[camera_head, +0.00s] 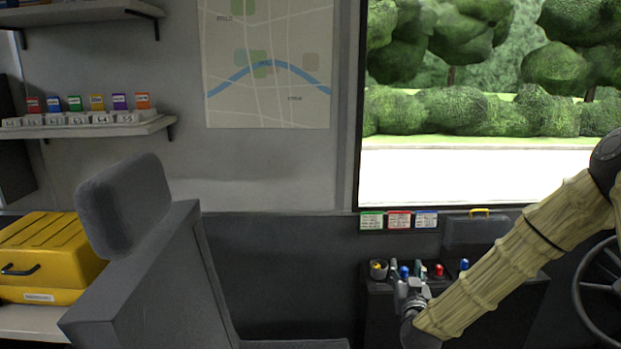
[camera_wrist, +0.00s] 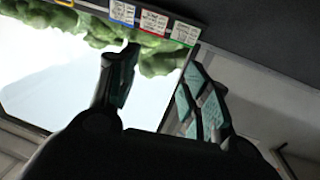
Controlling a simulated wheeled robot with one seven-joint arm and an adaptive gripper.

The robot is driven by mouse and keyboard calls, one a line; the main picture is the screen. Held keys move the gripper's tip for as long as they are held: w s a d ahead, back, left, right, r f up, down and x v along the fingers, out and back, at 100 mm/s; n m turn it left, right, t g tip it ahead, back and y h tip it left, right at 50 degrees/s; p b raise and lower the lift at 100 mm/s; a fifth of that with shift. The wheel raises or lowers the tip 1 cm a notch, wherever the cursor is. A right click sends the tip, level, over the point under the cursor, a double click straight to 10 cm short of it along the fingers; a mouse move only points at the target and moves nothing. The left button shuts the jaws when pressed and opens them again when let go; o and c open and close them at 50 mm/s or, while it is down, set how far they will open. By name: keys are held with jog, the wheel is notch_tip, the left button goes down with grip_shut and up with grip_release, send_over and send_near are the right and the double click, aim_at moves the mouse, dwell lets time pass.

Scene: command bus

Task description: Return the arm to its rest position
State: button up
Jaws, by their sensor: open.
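My arm reaches in from the right edge of the head view, in a bamboo-coloured sleeve, and slopes down to the left. My gripper (camera_head: 410,288) is at its lower end, in front of the dark console with small coloured items. In the wrist view my gripper (camera_wrist: 155,85) shows two fingers spread apart with nothing between them. Its fingertips are small and partly hidden in the head view. I cannot tell whether it touches any item on the console.
A console (camera_head: 375,300) holds several small coloured items and a cup (camera_head: 378,270). A steering wheel (camera_head: 600,285) is at right. A grey seat (camera_head: 150,270) and a yellow case (camera_head: 50,255) stand at left. Label cards (camera_head: 398,220) hang below the window.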

jog(key=s+a+f+n+g+y, duration=0.1)
jog(key=s+a+f+g+y, duration=0.2)
jog(key=s+f, duration=0.85)
jog(key=s+a+f+n+g, duration=0.1)
jog(key=s+a+f+g, duration=0.3)
jog(key=s+f, duration=0.8)
jog(key=s+d+f+g, duration=0.1)
jog(key=s+f+g, duration=0.3)
jog(key=s, duration=0.5)
jog(key=s+d+f+m+g, duration=0.1)
jog(key=s+f+g, duration=0.3)
jog(key=s, duration=0.6)
jog(key=s+d+f+g, duration=0.25)
jog(key=s+f, duration=0.25)
jog(key=s, duration=0.4)
notch_tip(320, 180, down, 11)
jog(key=b, duration=1)
notch_tip(320, 180, up, 14)
jog(key=p, duration=1.3)
jog(key=shift+s+a+r+h+p, duration=0.2)
jog(key=shift+s+a+h+p, duration=0.1)
jog(key=shift+a+h+p, duration=0.1)
